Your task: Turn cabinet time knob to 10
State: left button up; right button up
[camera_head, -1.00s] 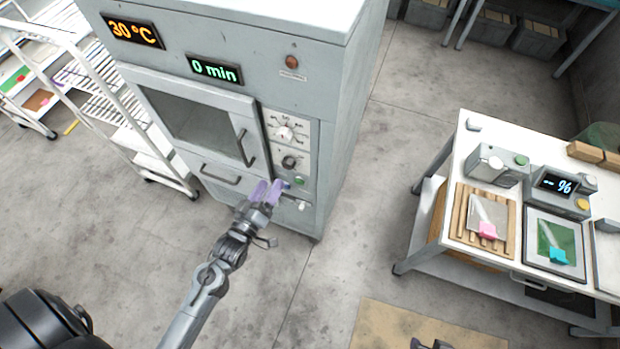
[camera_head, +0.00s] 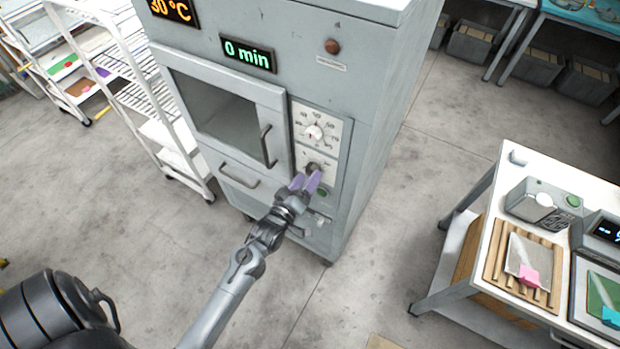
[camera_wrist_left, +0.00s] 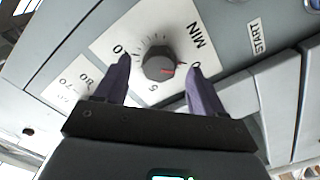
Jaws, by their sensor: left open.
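The cabinet (camera_head: 375,75) has a dark time knob (camera_head: 312,168) below a white temperature dial (camera_head: 314,132). The left wrist view shows the time knob (camera_wrist_left: 160,65) as a dark, faceted cap with a red mark, beside a scale with 0, 5 and MIN. The red mark points toward the 0 by the right finger. My left gripper (camera_head: 306,180) is open with purple fingers. In the wrist view its fingers (camera_wrist_left: 157,76) lie on either side of the knob, apart from it. The display (camera_head: 248,54) reads 0 min. My right gripper is not in view.
A green button (camera_head: 322,191) sits just below the knob. The cabinet door handle (camera_head: 268,147) is left of the panel. A white rack (camera_head: 150,100) stands at left and a worktable (camera_head: 490,250) at right, with open floor between cabinet and table.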

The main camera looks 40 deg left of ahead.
pick_arm(q)
jog(key=shift+w+a+b, duration=0.2)
jog(key=shift+w+b, duration=0.2)
jog(key=shift+w, duration=0.8)
jog(key=c, duration=1.1)
jog(key=shift+o, duration=0.2)
